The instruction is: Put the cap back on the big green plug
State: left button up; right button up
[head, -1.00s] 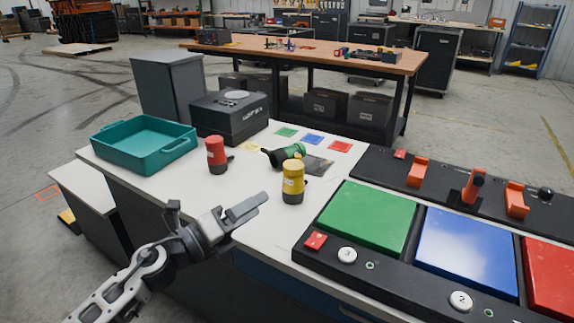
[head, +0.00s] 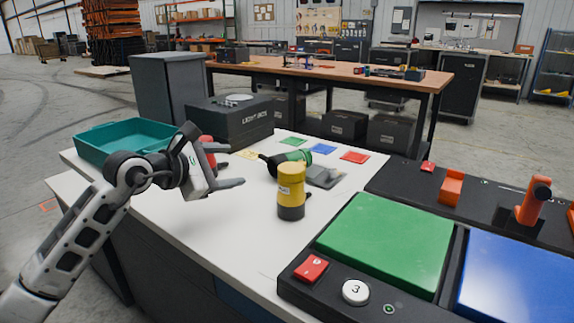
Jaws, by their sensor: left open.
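The big green plug (head: 291,159) lies on its side on the white table, with a dark end toward the left. I cannot make out a separate cap for certain; a grey flat piece (head: 325,177) lies just to the right of the plug. My left gripper (head: 224,172) is open and empty above the table, left of the green plug and apart from it. My right gripper is not in view.
A yellow and black plug (head: 291,187) stands upright in front of the green one. A red plug (head: 208,145) is partly hidden behind my left gripper.

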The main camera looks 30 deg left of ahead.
pick_arm(q)
send_near(274, 163)
jog(key=x, duration=0.5)
jog(key=shift+w+r+p, duration=0.15)
jog(key=shift+p, duration=0.2)
jog(key=shift+w+d+f, duration=0.1)
jog(key=shift+w+f, duration=0.1)
jog(key=shift+w, duration=0.15)
jog(key=shift+f+x, duration=0.2)
jog(key=shift+x, duration=2.45)
jog(key=shift+s, duration=0.1)
jog(key=shift+c, duration=0.2)
jog(key=shift+r, duration=0.1)
jog(key=c, duration=0.9)
